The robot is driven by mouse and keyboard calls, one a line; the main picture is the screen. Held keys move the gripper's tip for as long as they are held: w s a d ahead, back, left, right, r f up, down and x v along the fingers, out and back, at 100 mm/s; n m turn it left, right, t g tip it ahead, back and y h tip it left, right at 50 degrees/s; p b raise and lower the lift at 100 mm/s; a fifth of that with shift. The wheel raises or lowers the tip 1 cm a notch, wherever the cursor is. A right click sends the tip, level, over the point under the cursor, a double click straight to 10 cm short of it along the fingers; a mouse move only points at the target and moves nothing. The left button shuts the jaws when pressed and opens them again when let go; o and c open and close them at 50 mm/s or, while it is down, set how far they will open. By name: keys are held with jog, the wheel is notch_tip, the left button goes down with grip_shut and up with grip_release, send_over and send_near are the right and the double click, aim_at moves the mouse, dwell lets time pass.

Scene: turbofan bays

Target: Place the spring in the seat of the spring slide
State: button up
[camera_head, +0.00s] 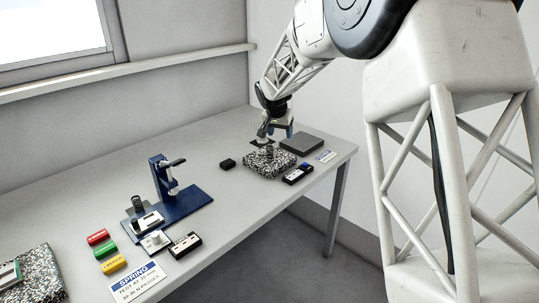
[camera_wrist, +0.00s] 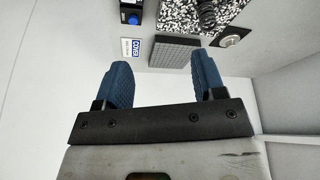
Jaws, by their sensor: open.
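A dark coil spring (camera_wrist: 207,14) stands on a black-and-white speckled block (camera_wrist: 178,14) at the top of the wrist view. The block also shows in the head view (camera_head: 265,168), at the far right of the table, with the spring partly hidden near my gripper. My gripper (camera_wrist: 161,62) is open, with nothing between its blue fingers, and is apart from the spring. A blue test fixture (camera_head: 190,203) with a lever stands mid-table. A light slide-like piece (camera_head: 150,221) sits at its left front, beside a dark coiled part (camera_head: 137,203); its seat is too small to make out.
A grey pad (camera_head: 301,144), a small black block (camera_head: 228,164) and a black box with a blue knob (camera_head: 298,174) lie around the speckled block. Red (camera_head: 98,237), green and yellow blocks, a black box (camera_head: 185,245) and a SPRING card (camera_head: 136,283) are front left. The back-left tabletop is clear.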

send_near(270, 151)
jog(key=shift+a+f+m, duration=0.1)
jog(key=shift+f+m, duration=0.3)
jog(key=shift+f, duration=0.3)
jog(key=shift+f, duration=0.1)
jog(key=shift+x, duration=1.2)
jog(key=shift+w, duration=0.1)
jog(key=shift+x, duration=2.55)
jog(key=c, duration=1.1)
